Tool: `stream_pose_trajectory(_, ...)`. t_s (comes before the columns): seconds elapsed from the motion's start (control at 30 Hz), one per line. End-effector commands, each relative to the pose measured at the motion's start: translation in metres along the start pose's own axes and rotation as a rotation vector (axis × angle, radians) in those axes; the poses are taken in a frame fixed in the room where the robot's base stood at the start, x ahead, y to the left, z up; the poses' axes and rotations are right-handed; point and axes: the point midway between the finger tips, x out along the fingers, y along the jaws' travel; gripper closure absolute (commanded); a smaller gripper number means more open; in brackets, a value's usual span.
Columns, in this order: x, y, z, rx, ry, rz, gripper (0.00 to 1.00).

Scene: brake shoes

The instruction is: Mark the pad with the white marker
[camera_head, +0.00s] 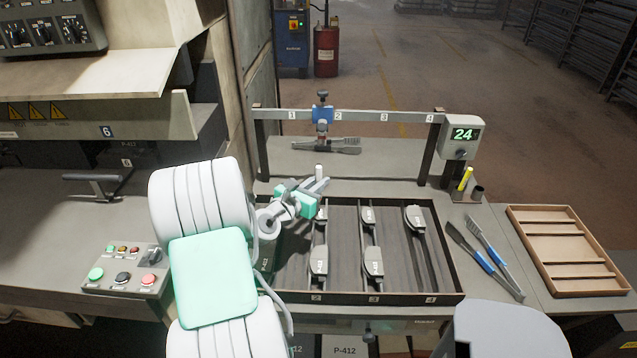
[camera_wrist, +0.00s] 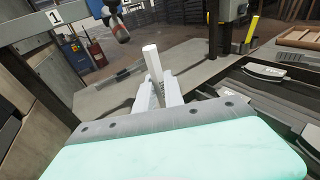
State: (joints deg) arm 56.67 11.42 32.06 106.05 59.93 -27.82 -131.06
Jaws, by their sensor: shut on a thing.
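My gripper (camera_head: 318,185) is shut on the white marker (camera_head: 319,172), which stands roughly upright between the fingertips, above the back left part of the tray. In the wrist view the white marker (camera_wrist: 152,62) rises from between the fingers. Brake pads lie in rows in the dark slotted tray (camera_head: 455,262): front pads at slots 2 (camera_head: 319,262) and 3 (camera_head: 373,262), back pads at slots 3 (camera_head: 368,217) and 4 (camera_head: 414,218). My gripper partly hides the left side of the tray. Which pad the task means cannot be told.
A rail (camera_head: 385,116) numbered 1 to 4 carries a blue gauge (camera_head: 322,114) behind the tray. A display (camera_head: 463,136) reads 24. A yellow marker (camera_head: 466,178) stands at right, near brushes (camera_head: 482,255) and a wooden tray (camera_head: 565,255). A button panel (camera_head: 125,270) is at left.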

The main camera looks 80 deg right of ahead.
Motion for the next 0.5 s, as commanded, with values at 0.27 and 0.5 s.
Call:
stream_pose_trajectory(0.27,-0.004,0.0,0.029,-0.001,0.0,0.0,1.0)
stream_pose_trajectory(0.5,-0.007,0.0,0.05,-0.001,0.0,0.0,1.0)
